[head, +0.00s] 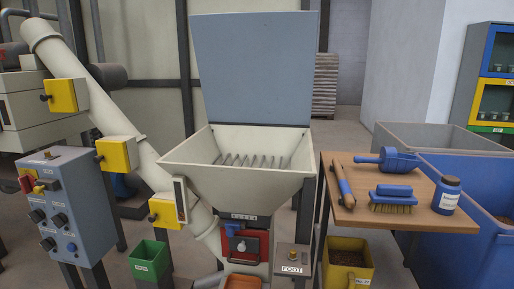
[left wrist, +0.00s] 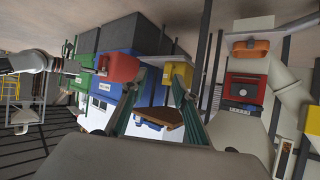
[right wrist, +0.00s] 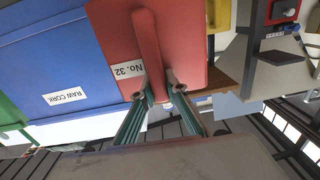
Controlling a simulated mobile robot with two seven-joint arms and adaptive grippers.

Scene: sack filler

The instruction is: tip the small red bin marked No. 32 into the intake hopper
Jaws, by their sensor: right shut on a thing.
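The cream intake hopper (head: 240,185) stands open in the middle of the head view, its blue-grey lid (head: 252,70) raised behind it and a coiled screw inside. The small red bin marked No. 32 (right wrist: 190,30) fills the top of the right wrist view. My right gripper (right wrist: 157,82) is shut on its upright handle. The bin (left wrist: 122,68) also shows in the left wrist view, apart from the hopper (left wrist: 235,130). My left gripper (left wrist: 158,76) is open and empty. Neither gripper nor the bin shows in the head view. The bin's contents are hidden.
A small table (head: 345,215) right of the hopper bears a blue scoop, a brush, a jar and a wooden-handled tool. A blue crate (head: 440,245), a yellow bin (head: 347,262) and a green bin (head: 150,262) stand low. The control box (head: 65,205) is at left.

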